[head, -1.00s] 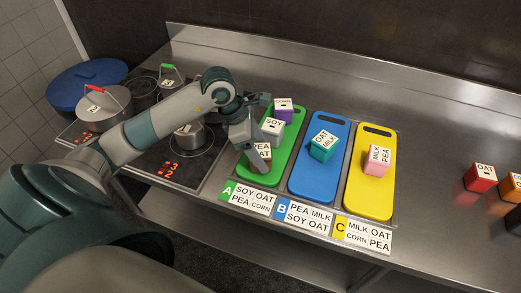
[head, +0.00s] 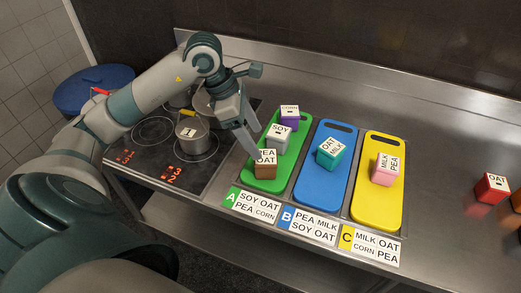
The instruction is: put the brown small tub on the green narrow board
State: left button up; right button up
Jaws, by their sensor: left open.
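The brown small tub (head: 265,172), its lid marked PEA OAT, sits upright on the near end of the green narrow board (head: 285,187). A grey SOY tub (head: 278,142) stands behind it on the same board, and a purple CORN tub (head: 289,119) is at the far end. My left gripper (head: 251,143) is open, with its fingers pointing down just behind and left of the brown tub. It holds nothing; whether a finger still touches the tub I cannot tell. My right gripper is not in view.
A blue board (head: 313,188) carries a teal tub (head: 330,154); a yellow board (head: 372,212) carries a pink tub (head: 387,170). Pots stand on the stove (head: 144,162) at left. A red tub (head: 491,187) is far right. Label cards line the front edge.

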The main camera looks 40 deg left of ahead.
pick_arm(q)
jog(key=shift+v, duration=1.7)
